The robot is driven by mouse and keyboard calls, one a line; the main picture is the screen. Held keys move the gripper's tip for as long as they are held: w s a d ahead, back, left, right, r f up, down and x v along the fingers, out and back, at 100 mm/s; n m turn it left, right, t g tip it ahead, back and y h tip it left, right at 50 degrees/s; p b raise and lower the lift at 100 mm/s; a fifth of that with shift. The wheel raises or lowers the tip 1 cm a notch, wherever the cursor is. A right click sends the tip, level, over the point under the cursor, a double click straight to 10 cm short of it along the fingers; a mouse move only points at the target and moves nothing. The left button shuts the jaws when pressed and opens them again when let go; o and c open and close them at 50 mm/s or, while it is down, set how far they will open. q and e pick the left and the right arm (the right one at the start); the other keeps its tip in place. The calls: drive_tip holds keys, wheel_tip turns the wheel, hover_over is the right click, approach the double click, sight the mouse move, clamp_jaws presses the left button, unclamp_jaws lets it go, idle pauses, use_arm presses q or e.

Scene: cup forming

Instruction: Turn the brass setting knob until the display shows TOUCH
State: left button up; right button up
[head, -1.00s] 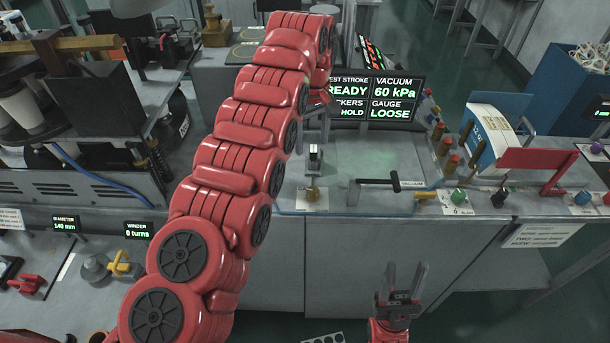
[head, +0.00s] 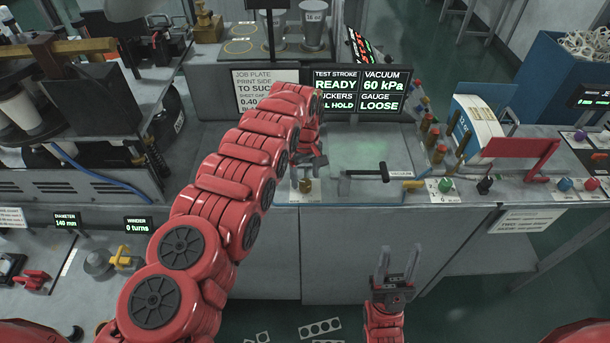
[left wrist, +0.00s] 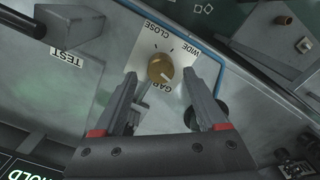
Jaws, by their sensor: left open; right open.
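The brass knob (head: 305,186) sits on a white plate at the front edge of the grey bench. In the left wrist view the knob (left wrist: 160,67) is round, on a label reading CLOSE, WIDE and GAP. My left gripper (head: 307,167) is open at the knob. Its two fingers (left wrist: 162,78) straddle the knob in the wrist view, apart from it as seen; depth is hard to judge. The display (head: 381,89) reads GAUGE LOOSE, VACUUM 60 kPa and TEST STROKE READY. My right gripper (head: 392,275) is open and empty in front of the bench.
A green knob (head: 445,184) and brass posts stand further right. A job plate sign (head: 262,92) is behind my left arm.

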use_arm(q)
drive_tip(key=shift+s+f, duration=0.15)
drive_tip(key=shift+f, duration=0.85)
clamp_jaws()
